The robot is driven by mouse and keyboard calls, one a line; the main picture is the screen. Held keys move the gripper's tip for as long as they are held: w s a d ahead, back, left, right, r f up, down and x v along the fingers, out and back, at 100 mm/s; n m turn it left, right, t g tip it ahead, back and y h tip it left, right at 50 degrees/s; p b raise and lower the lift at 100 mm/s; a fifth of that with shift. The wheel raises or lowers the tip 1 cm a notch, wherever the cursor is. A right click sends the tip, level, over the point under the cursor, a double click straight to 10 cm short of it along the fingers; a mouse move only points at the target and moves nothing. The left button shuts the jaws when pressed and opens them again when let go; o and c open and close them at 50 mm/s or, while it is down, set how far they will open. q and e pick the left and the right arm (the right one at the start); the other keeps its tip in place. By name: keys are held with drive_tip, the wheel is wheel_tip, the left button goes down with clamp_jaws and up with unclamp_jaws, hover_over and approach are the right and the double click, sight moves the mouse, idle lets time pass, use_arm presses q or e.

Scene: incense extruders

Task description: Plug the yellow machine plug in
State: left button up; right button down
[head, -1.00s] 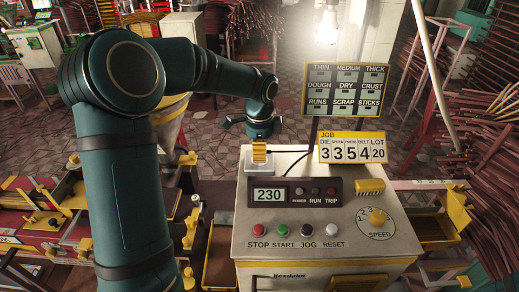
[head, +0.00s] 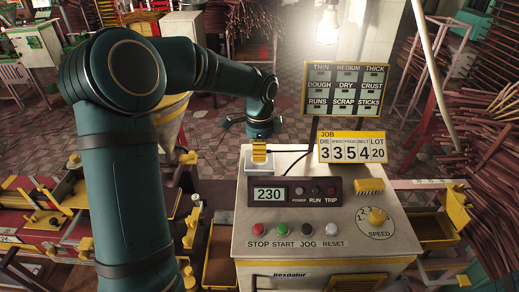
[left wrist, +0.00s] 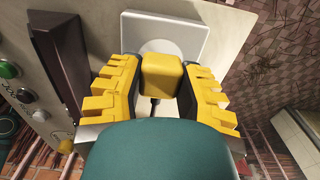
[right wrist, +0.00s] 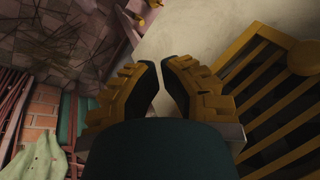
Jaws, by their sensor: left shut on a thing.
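The yellow plug (head: 259,150) is a small block at the far left corner of the machine top. My left gripper (left wrist: 161,78) is shut on the plug, which also shows in the left wrist view (left wrist: 162,72), one finger on each side. A white socket plate (left wrist: 188,30) with a round face lies just beyond the plug, and it shows in the head view (head: 253,169). The plug overlaps the round face; its pins are hidden, so I cannot tell how far in it is. My right gripper (right wrist: 158,64) is empty, with a narrow gap between its fingertips.
The beige machine (head: 300,215) has a display, coloured buttons and a speed dial (head: 377,216). A job sign (head: 352,147) and a label board (head: 345,89) stand behind it. A yellow slatted grille (right wrist: 275,100) lies close to the right gripper.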

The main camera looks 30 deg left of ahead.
use_arm(q)
drive_tip(key=shift+f+b, duration=0.35)
drive_tip(key=shift+f, duration=0.3)
drive_tip(key=o, duration=1.1)
drive_tip(key=shift+c, duration=0.2)
wheel_tip(320, 180, up, 12)
